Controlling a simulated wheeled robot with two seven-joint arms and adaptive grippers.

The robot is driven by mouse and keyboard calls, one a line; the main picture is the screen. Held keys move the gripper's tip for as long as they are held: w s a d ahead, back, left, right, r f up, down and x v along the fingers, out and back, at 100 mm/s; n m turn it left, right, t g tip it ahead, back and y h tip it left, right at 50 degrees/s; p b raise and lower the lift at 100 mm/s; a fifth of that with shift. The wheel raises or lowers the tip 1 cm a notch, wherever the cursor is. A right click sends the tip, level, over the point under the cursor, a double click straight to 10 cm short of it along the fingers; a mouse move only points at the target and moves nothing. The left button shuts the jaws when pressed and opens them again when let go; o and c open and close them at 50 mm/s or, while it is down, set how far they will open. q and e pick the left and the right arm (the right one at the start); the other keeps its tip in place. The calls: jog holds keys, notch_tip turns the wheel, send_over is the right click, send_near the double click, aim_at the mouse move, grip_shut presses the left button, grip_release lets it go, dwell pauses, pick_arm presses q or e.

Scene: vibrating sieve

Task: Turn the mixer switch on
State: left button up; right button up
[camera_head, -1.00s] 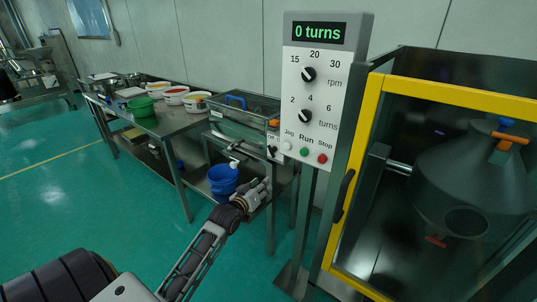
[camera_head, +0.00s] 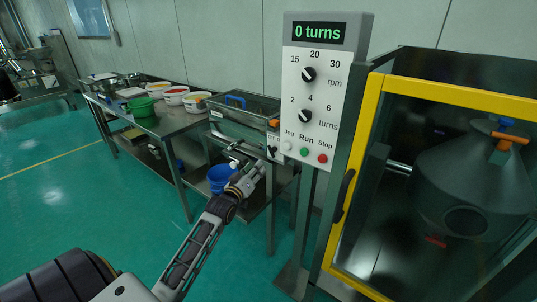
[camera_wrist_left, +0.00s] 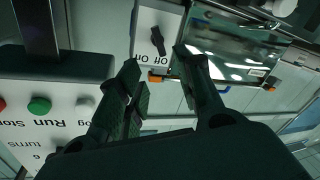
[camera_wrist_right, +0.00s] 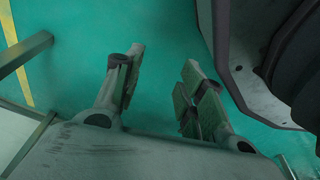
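A small black knob switch (camera_head: 273,152) sits on a white plate marked Off and On, at the front right of the metal tub unit. In the left wrist view the switch (camera_wrist_left: 157,40) shows upside down and slightly tilted, just beyond the fingertips. My left gripper (camera_head: 250,167) is just below and left of it, open and empty, apart from the switch; its fingers (camera_wrist_left: 160,72) straddle the line towards the switch plate. My right gripper (camera_wrist_right: 163,62) is open and empty over the floor, and out of the head view.
A control panel (camera_head: 294,100) reading "0 turns" with two dials and Jog, Run and Stop buttons stands right of the switch. A yellow-framed enclosure (camera_head: 440,92) holds a grey drum (camera_head: 455,175). A steel table (camera_head: 175,124) with bowls stands left; a blue bucket (camera_head: 219,178) is below.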

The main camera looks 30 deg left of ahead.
pick_arm(q)
send_near(270, 151)
jog(key=shift+w+a+b, duration=0.2)
jog(key=shift+w+b, duration=0.15)
jog(key=shift+w, duration=1.05)
jog(key=shift+w+a+b, duration=0.2)
jog(key=shift+w+b, duration=0.1)
jog(key=shift+w, duration=1.15)
jog(key=shift+w+a+f, duration=0.1)
jog(key=shift+w+a, duration=0.05)
jog(key=shift+w, duration=1.15)
pick_arm(e)
jog(key=r, duration=0.1)
jog(key=w+a+r, duration=0.2)
jog(key=r, duration=0.1)
jog(key=shift+w, duration=0.2)
jog(key=shift+s+f, duration=0.1)
jog(key=shift+s, duration=0.2)
